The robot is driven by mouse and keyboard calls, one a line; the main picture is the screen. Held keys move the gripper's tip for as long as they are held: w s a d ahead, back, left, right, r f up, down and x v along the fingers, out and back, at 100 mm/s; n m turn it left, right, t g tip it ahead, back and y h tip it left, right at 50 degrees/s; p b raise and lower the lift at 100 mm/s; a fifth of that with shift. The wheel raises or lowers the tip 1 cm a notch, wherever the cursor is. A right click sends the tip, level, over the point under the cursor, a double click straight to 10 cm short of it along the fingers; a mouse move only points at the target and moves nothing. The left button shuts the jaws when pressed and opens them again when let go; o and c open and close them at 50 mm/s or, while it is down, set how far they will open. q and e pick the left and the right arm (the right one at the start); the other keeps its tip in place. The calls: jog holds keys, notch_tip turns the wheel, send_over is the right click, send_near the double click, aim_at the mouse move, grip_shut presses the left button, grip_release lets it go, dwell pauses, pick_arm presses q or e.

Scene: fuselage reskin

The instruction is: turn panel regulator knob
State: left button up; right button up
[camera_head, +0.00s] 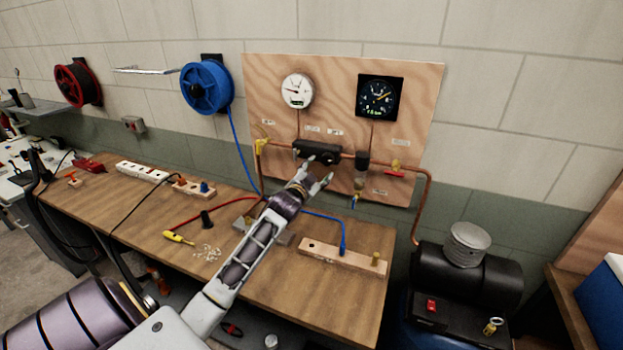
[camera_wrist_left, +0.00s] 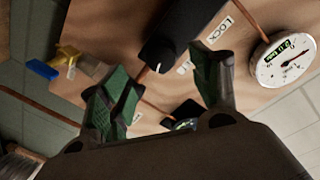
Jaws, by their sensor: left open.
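The wooden panel (camera_head: 270,85) stands against the wall behind the bench. A black regulator body (camera_head: 312,149) is mounted at its middle, below the gauges. Its black knob (camera_wrist_left: 158,54) with a white mark shows in the left wrist view, near a "LOCK" label. My left gripper (camera_head: 318,172) is open just in front of the regulator. In the left wrist view the gripper (camera_wrist_left: 166,72) has its green-padded fingers on either side of the knob's line, the knob lying beyond the fingertips. I see no clear contact. In the head view the gripper's fingers are near the knob, which is hard to make out.
A white gauge (camera_head: 298,91) and a black dial (camera_head: 379,97) sit above the regulator. Copper pipe (camera_head: 424,205), a red-handled valve (camera_head: 394,172) and a yellow valve (camera_head: 261,146) flank it. A wooden block (camera_head: 342,257) lies on the bench (camera_head: 275,290). A black compressor (camera_head: 470,275) stands at right.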

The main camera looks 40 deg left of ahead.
pick_arm(q)
jog(key=shift+s+d+r, duration=0.1)
jog(key=shift+s+d, duration=0.1)
jog(key=shift+s, duration=0.9)
jog(key=shift+s+d, duration=0.2)
jog(key=shift+s, duration=0.85)
